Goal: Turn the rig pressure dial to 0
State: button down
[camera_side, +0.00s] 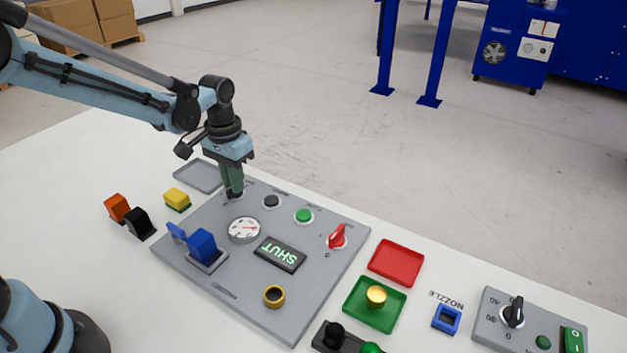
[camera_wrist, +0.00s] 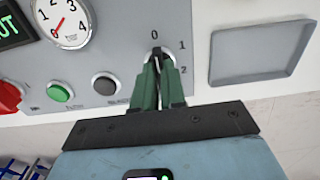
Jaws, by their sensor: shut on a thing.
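The rig pressure dial is a small black knob on a pale round base, at the far corner of the grey panel (camera_side: 205,262). In the wrist view the dial (camera_wrist: 157,51) sits beside the marks 0, 1 and 2. Its visible end points roughly up at the 0; the rest is hidden between the fingers. My gripper (camera_side: 234,192) reaches straight down onto the dial. In the wrist view its green fingers (camera_wrist: 158,64) are shut on the knob from both sides. The white gauge (camera_side: 243,230) has a red needle and also shows in the wrist view (camera_wrist: 63,20).
A black button (camera_side: 271,202), a green button (camera_side: 303,216) and a red knob (camera_side: 337,237) line the panel's edge. A display reading SHUT (camera_side: 280,254) and a blue block (camera_side: 203,245) are nearer. An empty grey tray (camera_side: 197,175) lies beside the panel.

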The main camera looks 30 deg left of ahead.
dwell(0.3)
jog(key=c, duration=1.2)
grip_release()
notch_tip(320, 180, up, 12)
jog(key=shift+r, duration=0.1)
jog(key=s+d+f+t, duration=0.1)
jog(key=s+d+t, duration=0.1)
jog(key=s+t, duration=0.5)
jog(key=s, duration=0.6)
jog(key=shift+s+f, duration=0.3)
jog(key=shift+f, duration=0.1)
